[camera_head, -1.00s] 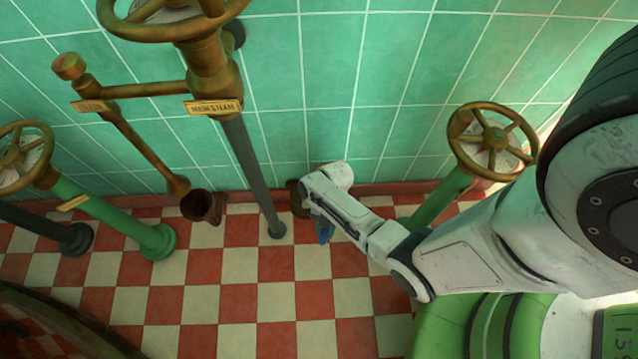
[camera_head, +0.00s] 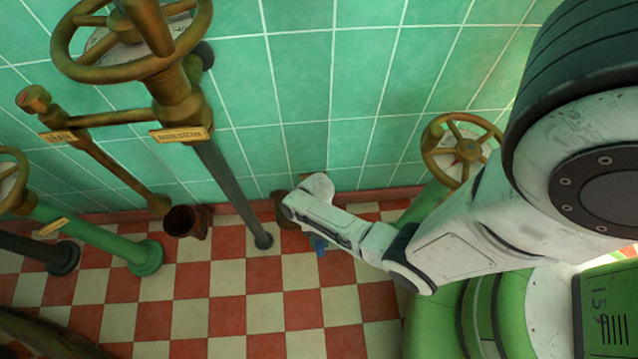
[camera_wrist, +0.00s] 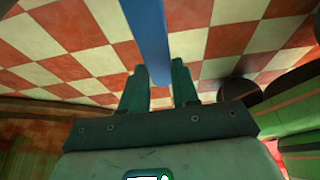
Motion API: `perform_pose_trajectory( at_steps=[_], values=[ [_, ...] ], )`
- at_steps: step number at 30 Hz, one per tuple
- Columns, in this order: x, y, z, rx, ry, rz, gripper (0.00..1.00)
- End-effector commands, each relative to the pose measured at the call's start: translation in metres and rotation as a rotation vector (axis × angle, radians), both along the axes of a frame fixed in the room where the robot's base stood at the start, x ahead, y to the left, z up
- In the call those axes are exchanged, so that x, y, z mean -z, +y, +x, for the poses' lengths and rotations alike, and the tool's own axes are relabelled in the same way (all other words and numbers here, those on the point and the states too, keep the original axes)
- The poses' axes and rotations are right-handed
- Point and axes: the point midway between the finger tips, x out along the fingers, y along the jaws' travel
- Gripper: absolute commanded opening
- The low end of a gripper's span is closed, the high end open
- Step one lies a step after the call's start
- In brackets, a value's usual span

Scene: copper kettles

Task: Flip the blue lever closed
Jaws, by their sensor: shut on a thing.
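The blue lever (camera_wrist: 150,45) is a long flat blue bar in the wrist view, running from the top edge down to between my fingers. My gripper (camera_wrist: 161,78) has its two dark green fingers on either side of the lever's lower end and is shut on it. In the head view a small piece of blue (camera_head: 319,244) shows below my forearm. My gripper itself is hidden there behind my arm, and so is most of the lever.
A grey pipe (camera_head: 236,190) rises to a large handwheel at the upper left. An open-ended brown pipe (camera_head: 182,221) is near the tiled wall. Checkered floor (camera_head: 230,310) is clear in front.

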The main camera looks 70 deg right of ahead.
Motion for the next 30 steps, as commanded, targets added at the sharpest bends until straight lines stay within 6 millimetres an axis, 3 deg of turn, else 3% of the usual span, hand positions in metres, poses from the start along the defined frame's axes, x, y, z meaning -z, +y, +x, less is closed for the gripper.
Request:
perform_pose_trajectory(
  at_steps=[4,5,12,22,30],
  values=[
    [0.0,-0.001,-0.002,-0.007,0.004,-0.003,0.0],
    [0.0,-0.001,-0.002,-0.007,0.004,-0.003,0.32],
    [0.0,-0.001,-0.002,-0.005,0.003,-0.001,0.55],
    [-0.006,-0.002,0.0,-0.003,0.001,-0.001,0.55],
    [-0.049,-0.018,0.007,-0.001,-0.001,-0.003,0.55]
  ],
)
